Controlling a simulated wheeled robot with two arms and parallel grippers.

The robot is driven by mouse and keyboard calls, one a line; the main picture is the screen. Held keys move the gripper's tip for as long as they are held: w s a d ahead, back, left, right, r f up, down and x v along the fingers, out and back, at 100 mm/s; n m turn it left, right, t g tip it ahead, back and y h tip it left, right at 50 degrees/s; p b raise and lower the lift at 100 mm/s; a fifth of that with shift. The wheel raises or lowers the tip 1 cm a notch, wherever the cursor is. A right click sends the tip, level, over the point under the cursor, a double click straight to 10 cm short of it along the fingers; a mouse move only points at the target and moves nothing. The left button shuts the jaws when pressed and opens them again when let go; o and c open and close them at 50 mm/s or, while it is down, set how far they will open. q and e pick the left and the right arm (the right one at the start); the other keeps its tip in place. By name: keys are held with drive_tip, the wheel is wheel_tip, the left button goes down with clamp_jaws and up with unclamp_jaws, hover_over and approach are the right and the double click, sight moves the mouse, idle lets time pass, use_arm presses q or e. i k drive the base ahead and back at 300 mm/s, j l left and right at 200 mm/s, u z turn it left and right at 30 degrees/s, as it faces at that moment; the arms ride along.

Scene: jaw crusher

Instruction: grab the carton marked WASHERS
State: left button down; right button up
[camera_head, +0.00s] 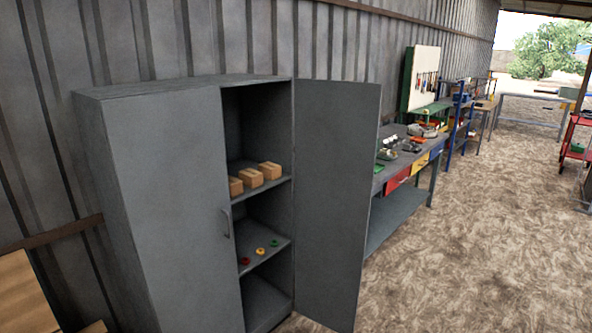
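Several small brown cartons stand side by side on a shelf of the grey cabinet (165,190). One is the right carton (270,170), one the middle carton (250,177), and one the left carton (235,186), partly hidden by the left door. Their markings are too small to read, so I cannot tell which is marked WASHERS. The cabinet's right door (335,200) stands open and its left door is shut. Neither of my grippers is in view.
A lower shelf (262,252) holds small red, yellow and green rings. A workbench (405,160) with tools and coloured drawers stands beyond the open door. Brown boxes (22,290) are at the lower left.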

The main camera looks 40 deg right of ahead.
sight(236, 185)
drive_tip(key=i+l+z, duration=0.85)
drive_tip(key=i+l, duration=0.15)
drive_tip(key=i, duration=0.2)
drive_tip(key=i+l, duration=0.15)
drive_tip(key=i, duration=0.25)
drive_tip(key=i+l, duration=0.2)
drive_tip(key=i, duration=0.15)
drive_tip(key=z, duration=0.05)
